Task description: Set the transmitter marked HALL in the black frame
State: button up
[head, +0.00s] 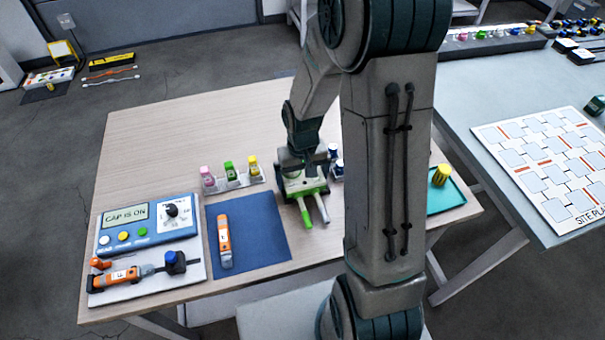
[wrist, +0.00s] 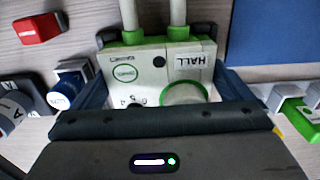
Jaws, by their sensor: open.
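The transmitter marked HALL (wrist: 187,66) is a white box with green edges and two pale rods. It sits low on the table in the head view (head: 304,186), its rods toward the front edge. My gripper (wrist: 163,84) is open, with one dark finger on each side of the transmitter's body. I cannot tell whether the fingers touch it. My gripper also shows over the transmitter in the head view (head: 303,165). Dark edging (wrist: 222,27) shows around the transmitter's rod end; I cannot tell whether this is the black frame. My gripper's body hides the transmitter's near end.
A rack (head: 233,183) of pink, green and yellow-capped bottles stands left of the gripper. A blue mat (head: 262,236) holds an orange tool (head: 224,242). A blue panel (head: 150,225) reads CAP IS ON. Blue-topped items (head: 334,151) stand close right. The table's back is clear.

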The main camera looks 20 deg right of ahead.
jog(key=shift+s, duration=0.15)
jog(key=shift+r, duration=0.4)
jog(key=shift+r+p, duration=0.15)
jog(key=shift+p, duration=0.2)
jog(key=shift+r, duration=0.2)
jog(key=shift+w+r+p, duration=0.2)
jog(key=shift+r+p, duration=1.95)
jog(key=shift+r, duration=0.5)
jog(key=shift+r, duration=0.1)
